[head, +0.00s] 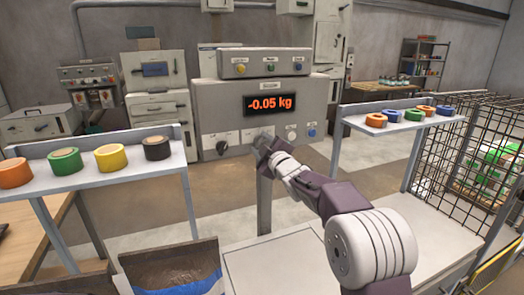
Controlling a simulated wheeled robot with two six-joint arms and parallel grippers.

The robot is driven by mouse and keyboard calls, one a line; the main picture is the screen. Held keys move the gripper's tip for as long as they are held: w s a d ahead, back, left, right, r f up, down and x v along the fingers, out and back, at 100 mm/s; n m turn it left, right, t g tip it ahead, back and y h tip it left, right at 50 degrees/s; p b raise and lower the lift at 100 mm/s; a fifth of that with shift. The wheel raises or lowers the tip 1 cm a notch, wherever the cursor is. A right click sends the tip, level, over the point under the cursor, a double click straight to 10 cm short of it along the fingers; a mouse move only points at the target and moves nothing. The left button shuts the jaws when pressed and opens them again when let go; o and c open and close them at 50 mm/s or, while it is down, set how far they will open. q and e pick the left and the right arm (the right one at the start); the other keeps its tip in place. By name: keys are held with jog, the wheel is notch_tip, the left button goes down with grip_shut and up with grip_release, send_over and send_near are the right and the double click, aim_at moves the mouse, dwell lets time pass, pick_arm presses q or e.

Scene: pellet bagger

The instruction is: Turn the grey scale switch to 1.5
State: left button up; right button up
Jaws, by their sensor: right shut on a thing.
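The scale's control box (207,101) stands in the middle of the head view. My right gripper (262,138) is at the lower part of the box's front and is shut on the grey scale switch there. The gripper covers the switch, so its pointer and setting cannot be read. A black knob (221,147) is to the left of the gripper, and a white round control (291,135) and a blue one (311,132) are to the right. My left gripper is not in view.
A left shelf (30,150) holds several tape rolls, and a right shelf (405,125) holds more. A wire cage (455,150) stands at the right. An open bin (170,265) with dark contents is at the bottom. My right arm crosses the space before the box.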

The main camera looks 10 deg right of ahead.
pick_arm(q)
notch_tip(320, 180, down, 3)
jog(key=b, duration=0.2)
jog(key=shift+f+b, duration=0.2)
jog(key=shift+b, duration=0.15)
pick_arm(e)
jog(key=n, duration=0.3)
jog(key=shift+f, duration=0.25)
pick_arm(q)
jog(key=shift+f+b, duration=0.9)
pick_arm(e)
jog(key=shift+n, duration=1.9)
jog(key=shift+r, duration=0.1)
jog(key=o, duration=1.4)
jog(key=shift+a, duration=0.1)
